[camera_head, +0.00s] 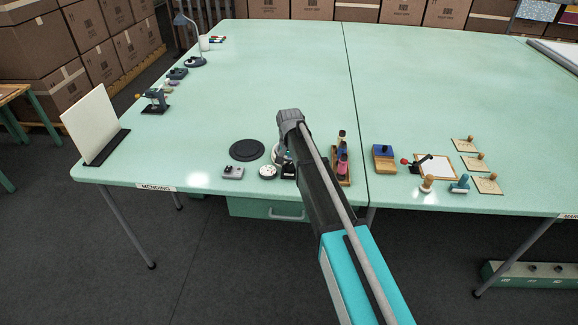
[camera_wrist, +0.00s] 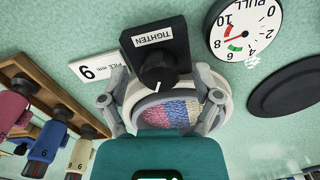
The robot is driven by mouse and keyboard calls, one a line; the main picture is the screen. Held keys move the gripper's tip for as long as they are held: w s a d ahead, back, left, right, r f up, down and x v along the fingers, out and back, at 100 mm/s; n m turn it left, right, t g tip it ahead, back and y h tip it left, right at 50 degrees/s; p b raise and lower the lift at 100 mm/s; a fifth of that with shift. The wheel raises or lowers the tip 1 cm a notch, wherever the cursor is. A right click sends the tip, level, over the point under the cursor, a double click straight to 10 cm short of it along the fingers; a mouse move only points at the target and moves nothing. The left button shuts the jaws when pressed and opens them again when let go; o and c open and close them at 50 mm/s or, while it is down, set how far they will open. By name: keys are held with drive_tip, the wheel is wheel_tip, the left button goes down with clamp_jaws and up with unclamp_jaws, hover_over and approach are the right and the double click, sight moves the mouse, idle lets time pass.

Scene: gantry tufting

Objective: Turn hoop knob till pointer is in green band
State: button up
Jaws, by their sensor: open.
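In the wrist view the round black knob (camera_wrist: 158,70) with a white mark sits on a black block (camera_wrist: 155,38) labelled TIGHTEN. The hoop (camera_wrist: 144,118) holds pink, blue and yellow fabric just below the knob. A round white PULL dial (camera_wrist: 243,30) with numbers and a green band stands at the upper right. My gripper (camera_wrist: 162,97) is open and empty, one finger on each side of the hoop and knob in the picture. In the head view my arm hides the gripper and part of the hoop.
A wooden rack (camera_wrist: 60,85) of coloured bottles stands left in the wrist view, beside a white card (camera_wrist: 98,70) marked 9 or 6. A black disc (camera_wrist: 285,92) lies at right. The green table (camera_head: 280,75) is largely clear beyond my arm.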

drive_tip(key=shift+a, duration=0.1)
clamp_jaws()
idle(0.3)
drive_tip(key=shift+n, duration=3.1)
unclamp_jaws()
